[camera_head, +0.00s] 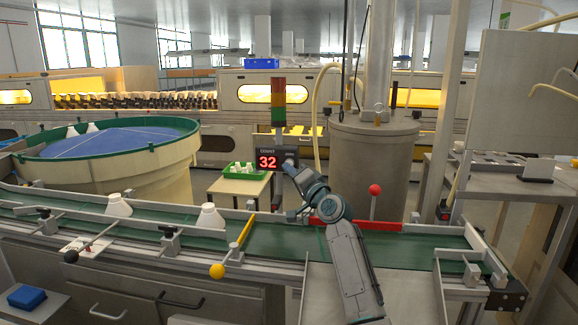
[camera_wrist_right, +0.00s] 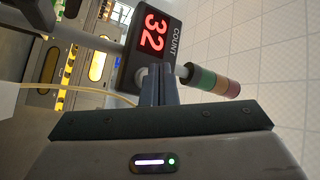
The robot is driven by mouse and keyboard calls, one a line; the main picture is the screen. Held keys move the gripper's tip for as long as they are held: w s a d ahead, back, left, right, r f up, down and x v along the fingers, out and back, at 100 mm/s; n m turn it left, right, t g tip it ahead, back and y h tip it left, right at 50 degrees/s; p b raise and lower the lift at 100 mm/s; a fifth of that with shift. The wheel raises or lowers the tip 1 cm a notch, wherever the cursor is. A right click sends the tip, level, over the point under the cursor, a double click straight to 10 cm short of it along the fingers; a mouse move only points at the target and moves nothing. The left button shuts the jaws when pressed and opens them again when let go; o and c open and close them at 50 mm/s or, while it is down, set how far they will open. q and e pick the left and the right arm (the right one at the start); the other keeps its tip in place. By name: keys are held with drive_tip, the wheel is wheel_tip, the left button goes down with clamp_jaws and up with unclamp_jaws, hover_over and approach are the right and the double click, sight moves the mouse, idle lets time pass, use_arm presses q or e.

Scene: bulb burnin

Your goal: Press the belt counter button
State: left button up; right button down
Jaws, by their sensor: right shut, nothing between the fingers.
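The belt counter (camera_head: 268,161) is a dark box with a red display reading 32, standing behind the conveyor. It also shows, turned on its side, in the right wrist view (camera_wrist_right: 151,36). My right gripper (camera_head: 289,166) reaches up to the counter's lower right part in the head view. Its fingers (camera_wrist_right: 159,84) are shut and empty, with tips close in front of the counter's face. A small pale round part (camera_wrist_right: 141,74), perhaps the button, shows beside the fingertips, partly hidden. I cannot tell whether the tips touch it. My left gripper is not in view.
The green conveyor belt (camera_head: 160,222) carries white bulb-shaped pieces (camera_head: 209,215). A red-knobbed lever (camera_head: 375,190) and a yellow-knobbed lever (camera_head: 218,270) rise at the belt. A signal tower (camera_head: 278,103) stands above the counter. A green tray (camera_head: 241,170) is behind.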

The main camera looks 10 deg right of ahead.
drive_tip(key=shift+w, duration=0.1)
idle(0.3)
drive_tip(key=shift+w+d+b, duration=0.15)
drive_tip(key=shift+w+b, duration=0.15)
drive_tip(key=shift+b, duration=0.05)
drive_tip(key=shift+w+d+b, duration=0.15)
drive_tip(key=shift+w+b, duration=0.15)
drive_tip(key=shift+b, duration=0.05)
idle(0.5)
idle(0.3)
drive_tip(key=shift+s+a+p, duration=0.3)
drive_tip(key=shift+s+p, duration=0.45)
drive_tip(key=shift+p, duration=0.05)
